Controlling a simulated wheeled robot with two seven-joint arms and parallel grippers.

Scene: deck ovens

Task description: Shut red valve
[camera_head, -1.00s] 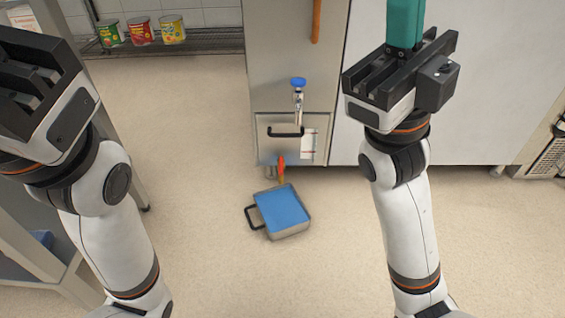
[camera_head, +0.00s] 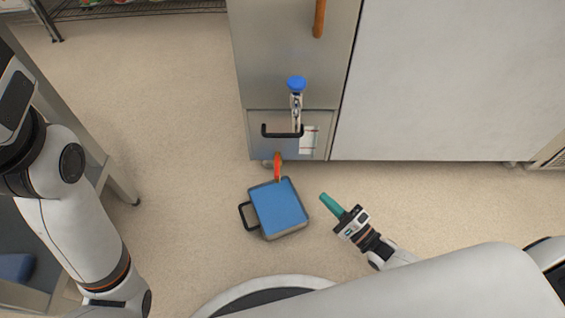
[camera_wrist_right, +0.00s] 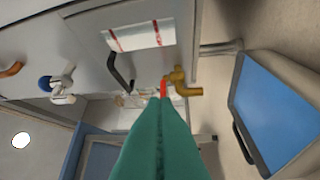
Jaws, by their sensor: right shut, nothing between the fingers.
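The red valve handle (camera_head: 278,166) sits low on the front of the steel cabinet, just above the blue tray. In the right wrist view the red handle (camera_wrist_right: 163,89) shows on a brass valve body (camera_wrist_right: 180,84), just beyond the fingertips. My right gripper (camera_head: 326,198) has teal fingers, shut and empty, low near the floor, right of the valve and apart from it. Its fingers fill the lower middle of the wrist view (camera_wrist_right: 160,125). My left arm shows at the left edge; the fingers of its gripper are out of the picture.
A metal pan with blue liquid or lining (camera_head: 280,207) and a black handle stands on the floor below the valve. A black drawer handle (camera_head: 282,131) and a blue-knobbed tap (camera_head: 297,84) stick out above. A table leg (camera_head: 122,185) stands at left. Floor (camera_head: 190,150) between is clear.

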